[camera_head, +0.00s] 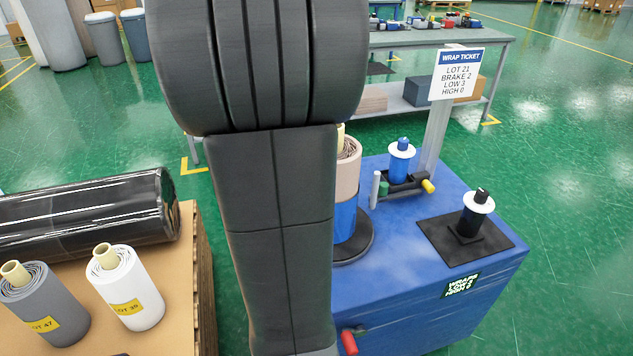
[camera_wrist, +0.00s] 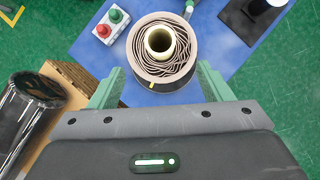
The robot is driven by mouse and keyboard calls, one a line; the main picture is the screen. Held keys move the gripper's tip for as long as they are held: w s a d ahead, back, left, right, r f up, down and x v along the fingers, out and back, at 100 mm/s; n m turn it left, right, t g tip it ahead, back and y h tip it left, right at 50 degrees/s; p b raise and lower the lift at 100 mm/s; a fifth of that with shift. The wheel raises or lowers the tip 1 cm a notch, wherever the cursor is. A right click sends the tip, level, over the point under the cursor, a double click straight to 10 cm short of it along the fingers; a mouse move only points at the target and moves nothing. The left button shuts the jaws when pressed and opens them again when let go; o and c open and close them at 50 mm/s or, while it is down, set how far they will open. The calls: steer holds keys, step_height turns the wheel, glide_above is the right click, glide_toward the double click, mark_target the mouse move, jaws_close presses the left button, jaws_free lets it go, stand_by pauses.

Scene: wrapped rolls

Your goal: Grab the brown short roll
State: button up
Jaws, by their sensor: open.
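The brown short roll (camera_head: 348,176) stands upright on top of a blue roll (camera_head: 345,220) on a round black base, its left part hidden by my arm. In the wrist view the brown roll (camera_wrist: 145,60) is seen from above, with its cream core and wavy wrapped layers. My gripper (camera_wrist: 158,76) is open, with its green fingers on the left and right of the roll's near side. I cannot tell whether they touch it. The head view does not show the gripper, which is behind my arm.
The blue cart (camera_head: 400,300) also carries a blue spindle (camera_head: 401,165), a black spindle on a plate (camera_head: 472,222) and a wrap ticket sign (camera_head: 458,75). A red and green button box (camera_wrist: 110,24) sits beside the roll. Grey, white and black rolls lie or stand on cardboard at left.

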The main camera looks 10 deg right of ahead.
steer(key=x, duration=0.8)
steer(key=shift+s, duration=0.15)
steer(key=x, duration=0.5)
steer(key=shift+f, duration=0.15)
jaws_close()
